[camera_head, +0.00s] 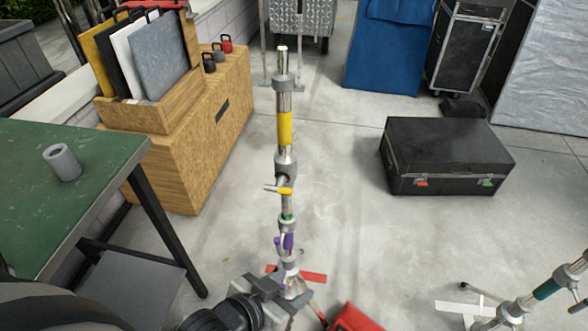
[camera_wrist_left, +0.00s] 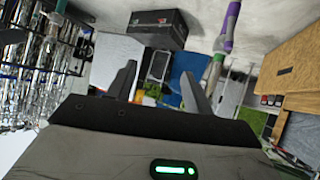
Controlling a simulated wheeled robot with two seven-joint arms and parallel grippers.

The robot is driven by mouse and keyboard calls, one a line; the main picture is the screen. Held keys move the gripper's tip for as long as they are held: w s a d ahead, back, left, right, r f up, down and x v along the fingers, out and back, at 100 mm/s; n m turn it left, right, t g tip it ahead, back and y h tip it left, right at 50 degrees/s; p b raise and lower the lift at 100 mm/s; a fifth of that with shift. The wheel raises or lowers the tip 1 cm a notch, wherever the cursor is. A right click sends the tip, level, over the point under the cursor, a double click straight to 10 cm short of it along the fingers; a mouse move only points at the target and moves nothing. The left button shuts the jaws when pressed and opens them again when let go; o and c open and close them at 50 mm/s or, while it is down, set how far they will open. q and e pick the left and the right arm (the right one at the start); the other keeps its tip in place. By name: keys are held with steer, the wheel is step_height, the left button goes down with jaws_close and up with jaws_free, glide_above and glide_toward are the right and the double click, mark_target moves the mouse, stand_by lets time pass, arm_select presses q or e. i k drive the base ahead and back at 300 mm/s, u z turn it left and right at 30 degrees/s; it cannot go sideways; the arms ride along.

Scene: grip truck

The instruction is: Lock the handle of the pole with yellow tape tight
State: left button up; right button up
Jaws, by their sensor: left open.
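The metal pole (camera_head: 283,98) with a yellow tape band (camera_head: 284,128) stands upright mid-floor in the head view. A small handle with a yellow grip (camera_head: 284,190) sticks out sideways from its middle collar. Below it are a green band (camera_head: 287,217) and a purple handle (camera_head: 288,241). My left gripper (camera_head: 272,288) is low by the pole's base, well below the yellow handle, and partly covers the base. In the left wrist view its two fingers (camera_wrist_left: 158,72) are apart with nothing between them. A pole part with purple and green (camera_wrist_left: 226,42) shows there, right of the fingers. My right gripper is not in view.
A green-topped table (camera_head: 75,170) with a grey ring (camera_head: 62,162) is at left. A wooden cabinet (camera_head: 190,150) stands behind it. A black case (camera_head: 445,150) lies right. Another stand with a teal band (camera_head: 546,289) is at lower right. A red object (camera_head: 352,318) lies near the front.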

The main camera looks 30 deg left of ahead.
mark_target(279, 187)
steer(key=k, duration=0.1)
steer(key=z, duration=0.2)
steer(key=i, duration=0.1)
steer(key=u, duration=1.45)
